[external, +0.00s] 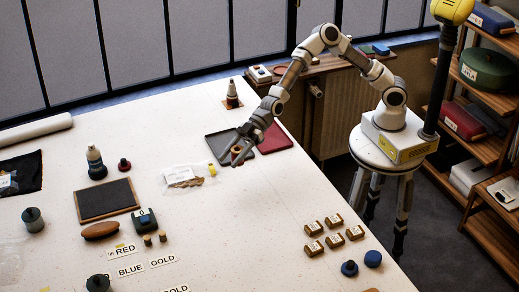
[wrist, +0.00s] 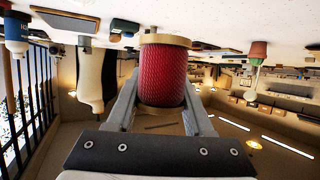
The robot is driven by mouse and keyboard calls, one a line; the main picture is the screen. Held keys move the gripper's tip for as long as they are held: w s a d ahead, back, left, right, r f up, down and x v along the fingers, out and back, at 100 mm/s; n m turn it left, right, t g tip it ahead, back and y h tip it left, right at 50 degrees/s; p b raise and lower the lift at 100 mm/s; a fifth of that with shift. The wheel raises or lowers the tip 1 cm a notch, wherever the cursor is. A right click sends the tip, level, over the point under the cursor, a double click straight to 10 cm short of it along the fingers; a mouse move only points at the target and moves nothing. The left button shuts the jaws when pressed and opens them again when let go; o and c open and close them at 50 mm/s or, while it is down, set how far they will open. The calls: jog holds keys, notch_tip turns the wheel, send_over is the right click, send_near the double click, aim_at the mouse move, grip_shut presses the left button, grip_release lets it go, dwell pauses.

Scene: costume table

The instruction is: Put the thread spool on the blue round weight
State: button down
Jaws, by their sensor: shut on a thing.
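My gripper (external: 238,158) is shut on the thread spool (external: 237,150), above the table near the grey tray. In the wrist view the spool (wrist: 163,78) has red thread and tan end discs, and my gripper's two fingers (wrist: 160,98) grip it from either side.
A grey tray (external: 216,139) and a red tray (external: 276,139) lie near my gripper. A clear bag (external: 183,183) lies to its left. Several small brown-and-gold boxes (external: 334,241) stand just behind the blue pieces. The table between the bag and the boxes is clear.

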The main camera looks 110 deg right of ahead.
jog(key=s+a+r+n+g+y, duration=0.15)
jog(key=s+a, duration=0.25)
jog(key=a, duration=0.6)
jog(key=s+a+n+g+y, duration=0.1)
jog(key=s+a+n+y, duration=0.15)
jog(key=a, duration=0.85)
jog(key=n+g+y+b, duration=0.2)
jog(key=n+g+b, duration=0.1)
jog(key=g, duration=0.1)
send_over(373, 259)
jog(key=a, duration=0.2)
notch_tip(373, 259, down, 5)
jog(key=shift+t, duration=0.35)
jog(key=shift+w+d+f, duration=0.1)
jog(key=shift+f, duration=0.95)
jog(key=shift+w+d+f, duration=0.1)
jog(key=shift+f, duration=0.95)
jog(key=shift+f, duration=0.2)
jog(key=shift+c, duration=1.4)
grip_release()
jog(key=shift+r, duration=0.1)
